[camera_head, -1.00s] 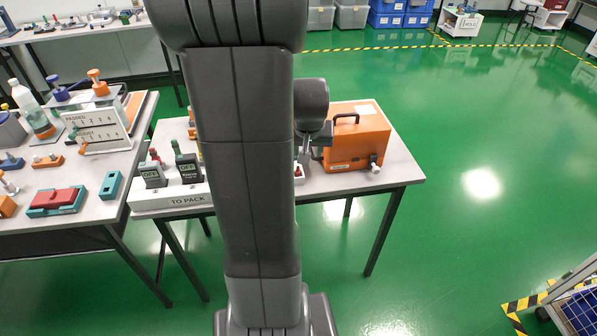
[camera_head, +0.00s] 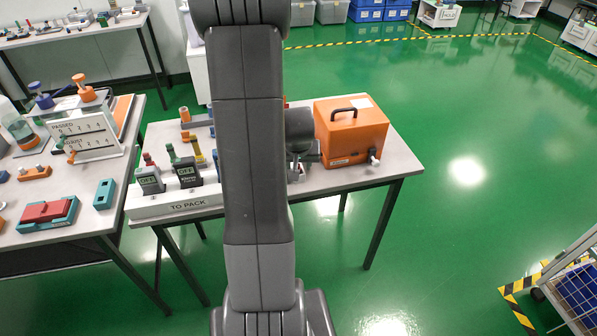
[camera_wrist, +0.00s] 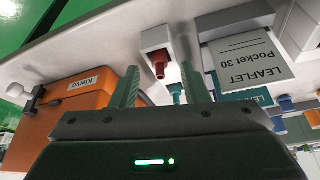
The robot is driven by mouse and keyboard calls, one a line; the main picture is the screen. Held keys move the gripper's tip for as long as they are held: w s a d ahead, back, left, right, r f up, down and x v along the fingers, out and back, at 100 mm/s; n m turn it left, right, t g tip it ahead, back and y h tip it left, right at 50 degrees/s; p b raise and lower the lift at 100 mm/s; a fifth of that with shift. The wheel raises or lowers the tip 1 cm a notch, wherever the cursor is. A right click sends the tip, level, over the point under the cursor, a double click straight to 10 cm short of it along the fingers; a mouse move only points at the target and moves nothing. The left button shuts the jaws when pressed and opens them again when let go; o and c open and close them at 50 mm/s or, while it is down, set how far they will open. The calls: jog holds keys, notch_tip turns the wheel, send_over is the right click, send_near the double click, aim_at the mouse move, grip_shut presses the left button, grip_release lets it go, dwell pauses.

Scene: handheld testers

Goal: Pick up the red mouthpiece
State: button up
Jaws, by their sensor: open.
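The red mouthpiece (camera_wrist: 159,67) sticks out of a small white block (camera_wrist: 153,38) at the upper middle of the wrist view. A teal piece (camera_wrist: 176,92) shows between the fingers, partly hidden by the right one. In the head view my arm hides the gripper's fingers and most of the area around the mouthpiece.
An orange case (camera_head: 352,132) with a black handle stands at the table's right. Handheld testers (camera_head: 187,172) stand in a "TO PACK" tray (camera_head: 175,208) on the left. A grey "LEAFLET Pocket 30" holder (camera_wrist: 250,60) is right of the mouthpiece. Another table (camera_head: 75,235) stands left.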

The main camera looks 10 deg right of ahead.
jog(key=shift+f, duration=0.15)
grip_shut()
